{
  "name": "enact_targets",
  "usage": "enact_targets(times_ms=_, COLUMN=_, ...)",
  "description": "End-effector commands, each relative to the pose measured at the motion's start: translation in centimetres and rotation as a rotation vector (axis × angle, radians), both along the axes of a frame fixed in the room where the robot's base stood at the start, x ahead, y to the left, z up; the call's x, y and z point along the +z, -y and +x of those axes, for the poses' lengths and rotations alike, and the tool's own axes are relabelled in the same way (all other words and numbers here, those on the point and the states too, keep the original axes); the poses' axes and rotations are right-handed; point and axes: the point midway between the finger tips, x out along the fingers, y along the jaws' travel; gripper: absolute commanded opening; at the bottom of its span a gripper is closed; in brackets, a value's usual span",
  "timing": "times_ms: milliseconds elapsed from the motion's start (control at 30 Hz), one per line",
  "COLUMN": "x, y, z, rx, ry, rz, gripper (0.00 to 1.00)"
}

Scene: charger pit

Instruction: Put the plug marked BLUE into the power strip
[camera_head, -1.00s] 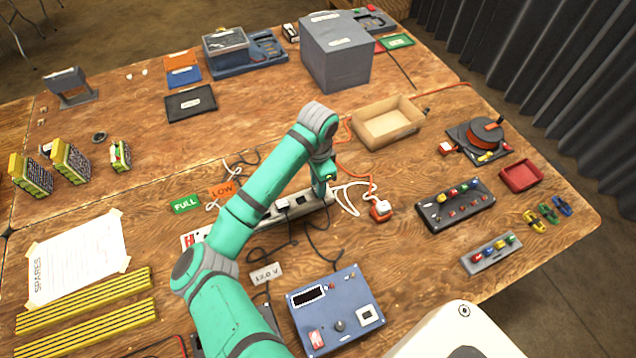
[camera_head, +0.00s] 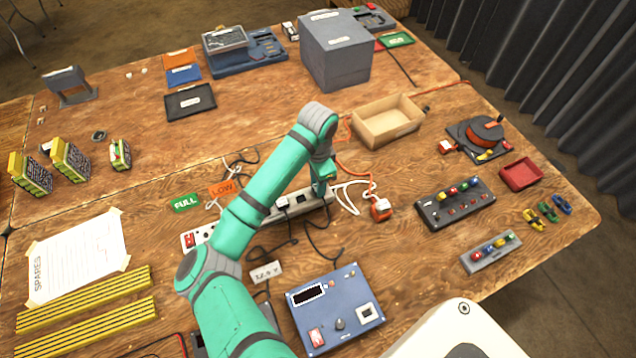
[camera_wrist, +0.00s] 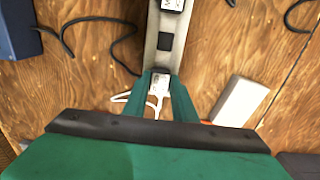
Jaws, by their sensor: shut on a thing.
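My gripper (camera_head: 321,192) is over the right end of the long pale power strip (camera_head: 311,203). In the wrist view, the teal fingers (camera_wrist: 163,90) are shut on a white plug (camera_wrist: 160,82) with a small label I cannot read. A white cable trails from this plug. The plug lines up with the end of the strip (camera_wrist: 152,62); I cannot tell whether it is seated or just above. A dark socket (camera_wrist: 165,43) shows beyond it. Another labelled plug (camera_wrist: 172,4) sits farther along the strip, and a white plug (camera_head: 283,203) also shows there in the head view.
A blue panel box (camera_head: 335,308) stands in front of the strip. An open cardboard box (camera_head: 388,137) stands behind. Loose cables lie around the strip. FULL (camera_head: 186,203) and LOW (camera_head: 222,189) tags are behind it.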

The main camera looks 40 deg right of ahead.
Motion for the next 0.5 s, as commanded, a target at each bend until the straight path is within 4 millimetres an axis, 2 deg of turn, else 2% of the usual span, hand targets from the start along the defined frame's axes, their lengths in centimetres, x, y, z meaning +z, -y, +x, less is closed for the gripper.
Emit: enact_targets(times_ms=500, x=-0.47, y=-0.01, z=0.03, rx=0.0, ry=0.0, rz=0.0, gripper=0.01)
